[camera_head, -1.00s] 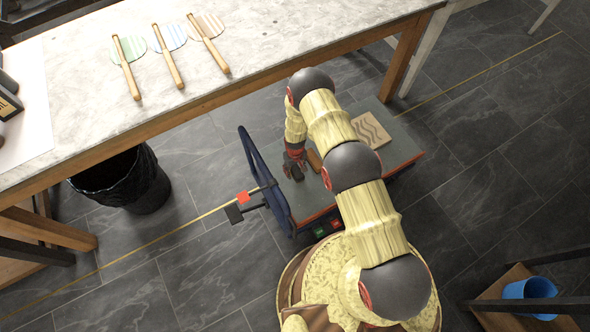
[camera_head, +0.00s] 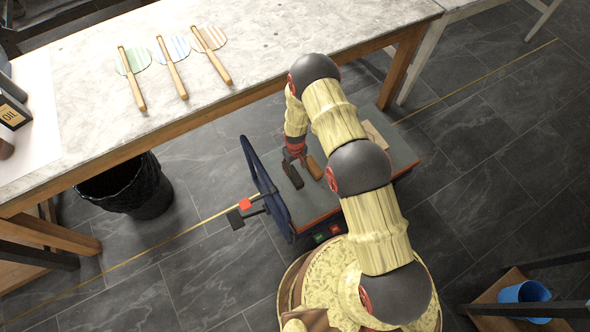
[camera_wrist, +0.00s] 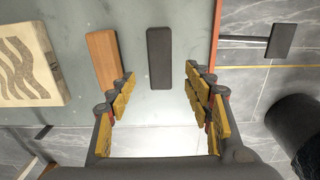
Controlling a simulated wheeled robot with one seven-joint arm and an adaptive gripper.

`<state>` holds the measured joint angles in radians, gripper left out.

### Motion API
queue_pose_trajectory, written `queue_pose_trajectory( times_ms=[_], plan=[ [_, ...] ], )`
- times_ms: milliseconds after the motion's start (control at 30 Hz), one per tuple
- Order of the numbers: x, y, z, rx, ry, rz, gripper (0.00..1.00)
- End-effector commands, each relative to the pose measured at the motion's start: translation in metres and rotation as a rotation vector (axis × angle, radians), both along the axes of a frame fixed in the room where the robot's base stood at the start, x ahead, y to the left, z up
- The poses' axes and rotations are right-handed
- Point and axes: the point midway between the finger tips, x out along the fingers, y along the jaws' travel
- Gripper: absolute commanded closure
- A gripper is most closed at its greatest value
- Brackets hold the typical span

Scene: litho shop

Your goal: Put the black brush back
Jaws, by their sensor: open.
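The black brush, a plain dark bar (camera_head: 292,176), lies on the grey top of the low cart (camera_head: 325,202). It also shows in the wrist view (camera_wrist: 159,58). A brown bar of similar shape (camera_head: 314,168) lies beside it, to the right in the head view and to the left in the wrist view (camera_wrist: 103,60). My gripper (camera_wrist: 160,78) is open and empty. In the wrist view the black bar lies ahead, lined up with the gap between the fingers. In the head view my gripper (camera_head: 293,154) is just beyond the bar's far end.
A carved wooden block (camera_wrist: 25,66) lies on the cart, partly hidden by my arm in the head view (camera_head: 376,134). The cart has a blue handle frame (camera_head: 262,178). A worktable (camera_head: 245,75) with several handled paddles stands behind. A black bin (camera_head: 140,190) stands left, a blue bucket (camera_head: 524,295) right.

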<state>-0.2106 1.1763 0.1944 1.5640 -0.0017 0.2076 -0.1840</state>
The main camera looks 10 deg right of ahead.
Motion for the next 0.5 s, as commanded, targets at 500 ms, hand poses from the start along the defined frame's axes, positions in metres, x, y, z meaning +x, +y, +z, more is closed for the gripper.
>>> queue_pose_trajectory(
  times_ms=[500],
  plan=[
    [0.018, -0.001, 0.055, 0.005, -0.024, -0.014, 0.49]
  ],
)
